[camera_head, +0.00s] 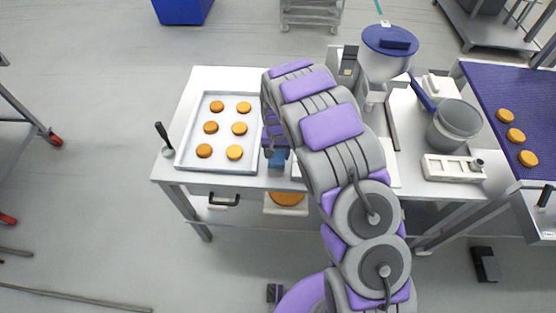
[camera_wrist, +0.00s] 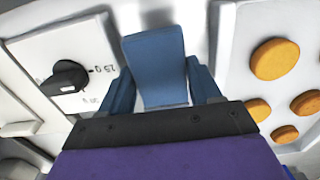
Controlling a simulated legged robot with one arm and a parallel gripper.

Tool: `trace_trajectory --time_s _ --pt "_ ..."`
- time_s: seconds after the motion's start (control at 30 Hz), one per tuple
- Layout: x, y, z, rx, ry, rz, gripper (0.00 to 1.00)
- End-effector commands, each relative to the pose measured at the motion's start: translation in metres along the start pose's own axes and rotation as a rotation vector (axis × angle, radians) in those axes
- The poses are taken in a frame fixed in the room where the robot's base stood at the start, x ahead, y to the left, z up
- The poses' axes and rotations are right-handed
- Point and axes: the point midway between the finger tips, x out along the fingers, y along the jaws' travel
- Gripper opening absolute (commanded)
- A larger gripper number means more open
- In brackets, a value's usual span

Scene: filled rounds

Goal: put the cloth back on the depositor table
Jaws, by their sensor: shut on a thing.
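My gripper (camera_wrist: 162,90) is shut on a blue cloth (camera_wrist: 155,55), which stands between its two blue fingers in the wrist view. In the head view my gripper (camera_head: 276,156) shows as a small blue patch at the end of my arm, over the depositor table (camera_head: 225,77), just right of the tray. The cloth cannot be told apart from the fingers there. The depositor (camera_head: 385,66), with a blue-lidded hopper, stands at the back of the table. My arm hides the middle of the tabletop. Whether the cloth touches the table I cannot tell.
A white tray (camera_head: 217,165) of orange rounds lies left of my gripper. A white dial box (camera_wrist: 70,65) is on its left in the wrist view. A scraper (camera_head: 163,138), a grey tub (camera_head: 453,126) and a white block (camera_head: 450,168) stand on the table. A purple conveyor (camera_head: 490,82) runs at right.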

Motion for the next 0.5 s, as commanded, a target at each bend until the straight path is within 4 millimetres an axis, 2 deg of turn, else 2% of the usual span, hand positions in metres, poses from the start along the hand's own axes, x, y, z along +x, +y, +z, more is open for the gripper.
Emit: trace_trajectory --time_s 0.3,0.5 --pt "0.035 0.007 -0.001 0.0 0.002 -0.008 0.34" --pt "0.037 0.006 -0.001 0.0 0.004 -0.007 0.34"
